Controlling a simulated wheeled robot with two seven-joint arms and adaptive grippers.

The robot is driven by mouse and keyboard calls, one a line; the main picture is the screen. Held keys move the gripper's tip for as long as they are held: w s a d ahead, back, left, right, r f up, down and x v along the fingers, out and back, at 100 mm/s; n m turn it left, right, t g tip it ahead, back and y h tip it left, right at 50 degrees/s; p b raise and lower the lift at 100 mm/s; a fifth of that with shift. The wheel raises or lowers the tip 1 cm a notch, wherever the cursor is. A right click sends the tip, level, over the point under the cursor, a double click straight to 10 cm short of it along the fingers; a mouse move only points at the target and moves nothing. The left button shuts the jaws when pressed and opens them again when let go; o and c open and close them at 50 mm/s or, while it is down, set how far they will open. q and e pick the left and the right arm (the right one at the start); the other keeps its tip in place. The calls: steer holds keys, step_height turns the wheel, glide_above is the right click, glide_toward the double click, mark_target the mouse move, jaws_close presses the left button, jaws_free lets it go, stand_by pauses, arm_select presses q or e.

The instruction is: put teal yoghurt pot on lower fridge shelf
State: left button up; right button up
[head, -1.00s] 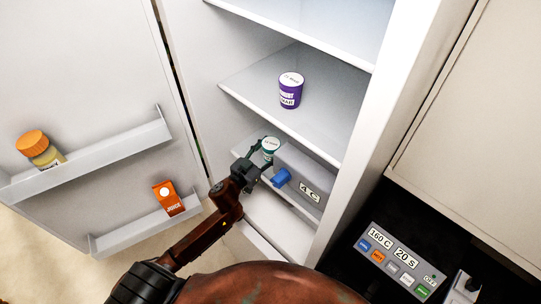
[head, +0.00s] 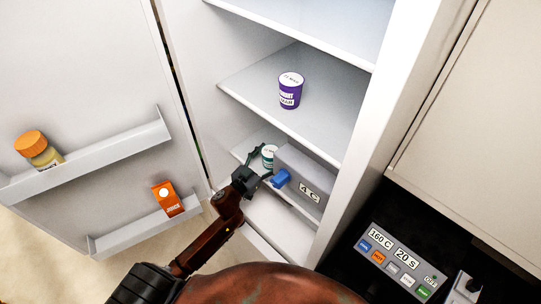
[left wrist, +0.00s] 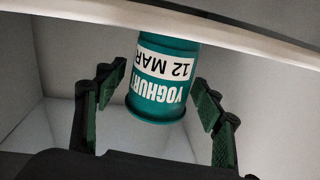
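The teal yoghurt pot (head: 269,155), with a white lid, stands on the lower fridge shelf (head: 296,206), left of the grey 4 C control box. In the left wrist view the pot (left wrist: 162,85) appears upside down, with its "YOGHURT 12 MAR" label facing me. A pale shelf edge hides its base there. My left gripper (head: 259,166) is at the shelf's front, just before the pot. Its fingers (left wrist: 155,105) are spread on either side of the pot, with visible gaps and nothing held. My right gripper is not in view.
A purple pot (head: 290,92) stands on the shelf above. The grey box (head: 304,176) with a blue knob (head: 281,179) is close beside my left gripper. The open fridge door (head: 85,85) at left holds a jar (head: 40,150) and an orange carton (head: 167,199).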

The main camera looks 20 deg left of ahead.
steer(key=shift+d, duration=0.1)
arm_select(q)
steer(key=shift+s+r, duration=0.1)
steer(key=b+v, duration=0.2)
steer(key=v, duration=1)
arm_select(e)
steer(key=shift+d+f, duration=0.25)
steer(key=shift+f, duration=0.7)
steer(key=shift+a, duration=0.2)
